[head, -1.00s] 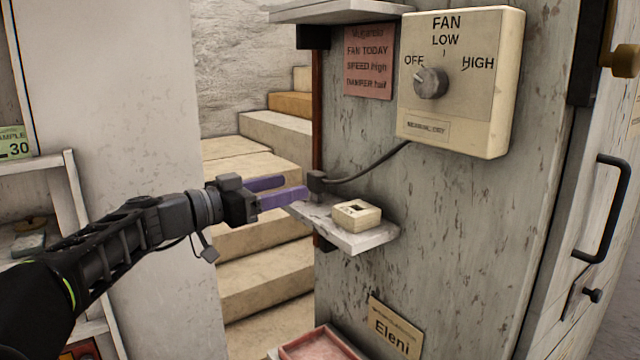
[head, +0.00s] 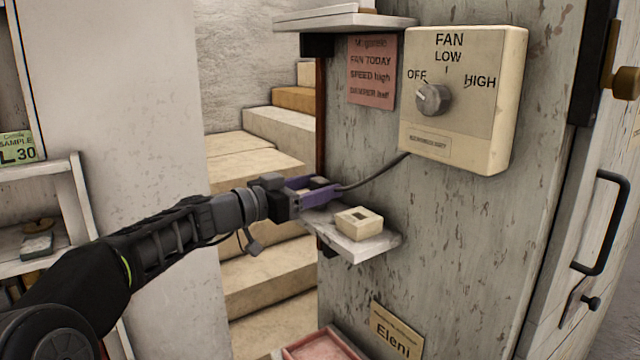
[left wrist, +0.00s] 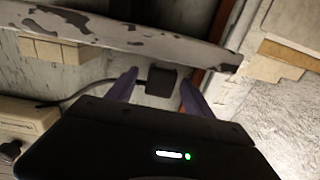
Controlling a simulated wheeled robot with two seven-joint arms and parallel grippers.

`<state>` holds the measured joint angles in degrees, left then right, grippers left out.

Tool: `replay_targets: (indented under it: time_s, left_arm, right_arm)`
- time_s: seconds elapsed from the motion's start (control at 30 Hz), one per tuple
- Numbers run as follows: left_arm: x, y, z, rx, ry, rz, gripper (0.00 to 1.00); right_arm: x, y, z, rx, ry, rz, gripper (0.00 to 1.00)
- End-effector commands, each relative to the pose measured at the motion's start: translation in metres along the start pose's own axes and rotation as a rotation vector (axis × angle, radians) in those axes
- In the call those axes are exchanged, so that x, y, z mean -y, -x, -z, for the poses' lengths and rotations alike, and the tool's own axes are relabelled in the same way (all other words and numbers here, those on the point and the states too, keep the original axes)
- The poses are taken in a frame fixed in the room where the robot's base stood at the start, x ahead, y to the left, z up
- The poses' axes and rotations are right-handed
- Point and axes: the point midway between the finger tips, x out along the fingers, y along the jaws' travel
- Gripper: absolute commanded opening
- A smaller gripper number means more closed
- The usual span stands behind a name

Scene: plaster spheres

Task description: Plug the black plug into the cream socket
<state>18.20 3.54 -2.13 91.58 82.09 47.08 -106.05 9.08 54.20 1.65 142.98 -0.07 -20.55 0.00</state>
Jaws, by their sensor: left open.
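The cream socket (head: 360,222) sits on a small wall shelf (head: 372,246), its dark opening facing up. It also shows in the left wrist view (left wrist: 52,50). The black plug (left wrist: 161,80) is between the two purple fingers of my left gripper (head: 318,186) in the left wrist view, with gaps at both sides. The gripper is open around it, left of the socket, over the shelf's left part. In the head view the fingers mostly hide the plug. My right gripper is not in view.
A dark cable (head: 375,175) runs from the plug up to the cream fan control box (head: 462,95). An upper shelf (head: 345,22) juts out above. Stone steps (head: 265,215) lie behind my left arm. A pink tray (head: 322,347) stands below.

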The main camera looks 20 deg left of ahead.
Motion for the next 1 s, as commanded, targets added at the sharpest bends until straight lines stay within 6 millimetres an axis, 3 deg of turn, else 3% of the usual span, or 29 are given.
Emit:
replay_targets:
  time_s: [0.67, 1.0]
  left_arm:
    - [-0.0001, -0.0064, -0.0007, 0.0, -0.001, 0.0, 0.6]
    - [0.0, -0.0064, -0.0007, 0.0, -0.001, 0.0, 0.33]
  right_arm:
    - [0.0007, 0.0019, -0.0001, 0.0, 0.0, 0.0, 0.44]
    - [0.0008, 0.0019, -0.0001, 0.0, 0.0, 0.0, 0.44]
